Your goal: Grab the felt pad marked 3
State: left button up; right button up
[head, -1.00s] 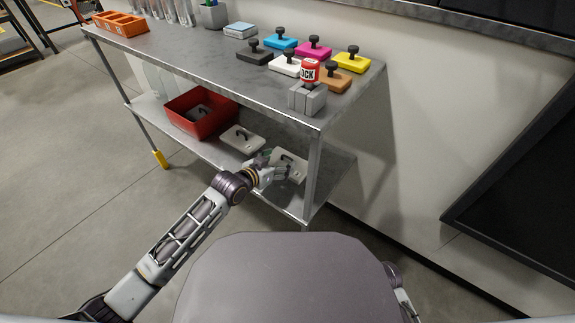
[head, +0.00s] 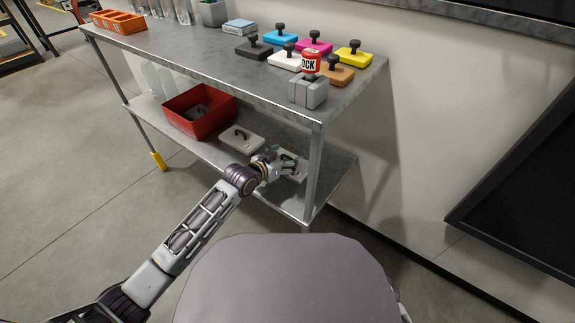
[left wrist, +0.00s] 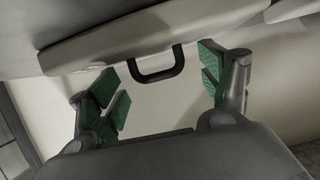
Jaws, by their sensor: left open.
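My left gripper (head: 287,166) is open at the lower shelf, over the rightmost pale pad (head: 302,173), which it partly covers. The left wrist view shows this pad (left wrist: 115,42) with its black loop handle (left wrist: 158,73) between the two spread green-lined fingers (left wrist: 161,78), seemingly not gripped. Another pale pad (head: 251,147) with a dark handle lies to the left on the same shelf. A third handled pad (head: 193,116) lies in the red bin. No number is legible on any pad. My right gripper is not seen.
The red bin (head: 229,117) stands on the lower shelf (head: 259,160). The metal tabletop (head: 210,58) is above, with colored stamps, a red can (head: 311,62) on a grey holder (head: 308,91), and an orange tray (head: 118,22). A table leg (head: 314,175) stands right of my gripper.

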pick_arm(q)
jog(key=c, duration=1.1)
jog(key=shift+r, duration=0.15)
jog(key=shift+r+p, duration=0.45)
jog(key=shift+r, duration=0.35)
notch_tip(320, 180, up, 8)
jog(key=p, duration=0.3)
jog(key=shift+p, duration=0.3)
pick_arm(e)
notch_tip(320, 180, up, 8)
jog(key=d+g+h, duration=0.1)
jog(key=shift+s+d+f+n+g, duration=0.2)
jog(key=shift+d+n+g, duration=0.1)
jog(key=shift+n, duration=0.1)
